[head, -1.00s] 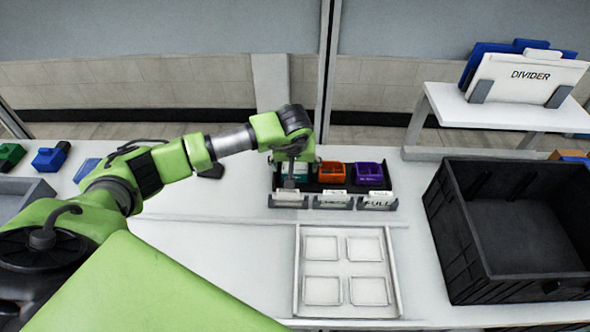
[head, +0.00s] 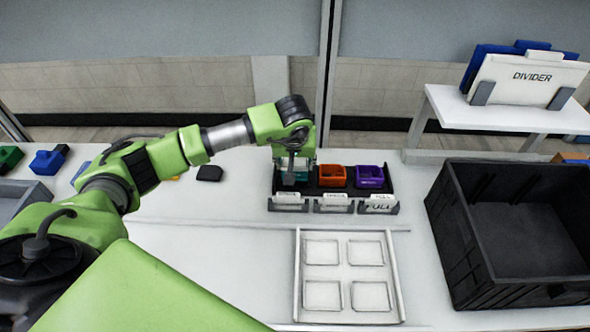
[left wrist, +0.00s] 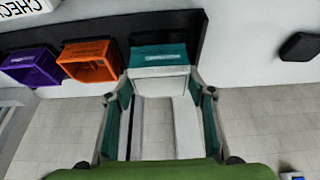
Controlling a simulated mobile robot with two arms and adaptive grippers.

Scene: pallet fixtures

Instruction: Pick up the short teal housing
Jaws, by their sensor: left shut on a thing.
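The short teal housing (head: 301,172) is at the left end of a black rack (head: 315,189), beside an orange housing (head: 333,175) and a purple housing (head: 370,176). My left gripper (head: 290,178) points down over the teal housing and is shut on it, partly hiding it. In the left wrist view the teal housing (left wrist: 158,56) lies between the fingertips, with the orange housing (left wrist: 90,62) and purple housing (left wrist: 30,66) to its left. I cannot tell whether the teal housing is clear of the rack floor. My right gripper is not in view.
White label cards stand along the rack front. A white tray (head: 296,285) with square recesses lies in front. A large black crate (head: 450,240) is at right, below a shelf with dividers (head: 527,77). A small black block (head: 209,173) lies left of the rack.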

